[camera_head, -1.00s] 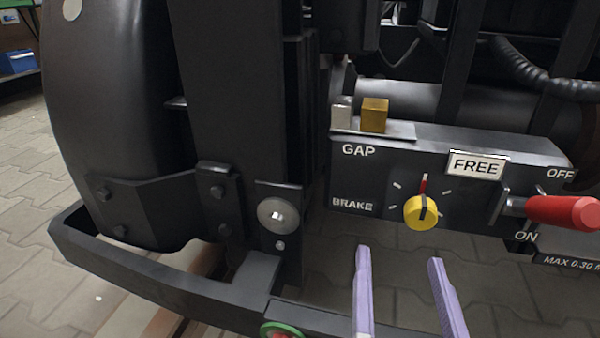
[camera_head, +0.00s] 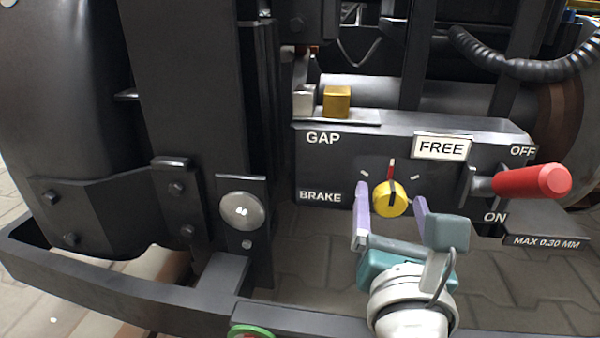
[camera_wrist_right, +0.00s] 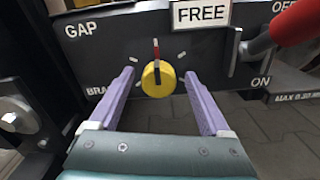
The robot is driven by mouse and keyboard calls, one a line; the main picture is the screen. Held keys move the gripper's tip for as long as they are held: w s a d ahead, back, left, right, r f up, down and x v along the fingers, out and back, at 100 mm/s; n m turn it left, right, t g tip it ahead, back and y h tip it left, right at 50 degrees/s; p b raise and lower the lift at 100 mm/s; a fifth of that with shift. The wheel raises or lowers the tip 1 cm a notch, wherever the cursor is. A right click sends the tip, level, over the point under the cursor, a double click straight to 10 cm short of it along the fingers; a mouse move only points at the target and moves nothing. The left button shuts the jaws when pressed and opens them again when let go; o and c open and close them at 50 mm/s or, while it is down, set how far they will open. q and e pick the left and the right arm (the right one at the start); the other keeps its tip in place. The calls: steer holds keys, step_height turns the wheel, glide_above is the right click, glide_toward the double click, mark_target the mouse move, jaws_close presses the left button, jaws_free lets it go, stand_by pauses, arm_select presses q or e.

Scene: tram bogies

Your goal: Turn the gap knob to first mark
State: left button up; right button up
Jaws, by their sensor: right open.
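The yellow gap knob (camera_head: 390,199) sits on the dark panel (camera_head: 330,165) marked GAP and BRAKE. It has a black pointer bar, and a red mark stands just above it, with pale tick marks around. The knob also shows in the right wrist view (camera_wrist_right: 158,79), its dark bar close to upright below the red mark. My right gripper (camera_head: 391,212) is open with purple fingers, one on each side of the knob. In the right wrist view the fingers (camera_wrist_right: 160,84) appear apart from the knob. My left gripper is not in view.
A red-handled lever (camera_head: 532,182) juts out to the right, between OFF and ON. A FREE plate (camera_head: 442,147) is above the knob. A brass block (camera_head: 337,100) sits on the panel's ledge. A black frame bar (camera_head: 130,300) runs below left.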

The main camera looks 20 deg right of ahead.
steer(key=shift+a, duration=0.15)
steer(key=c, duration=0.4)
jaws_close()
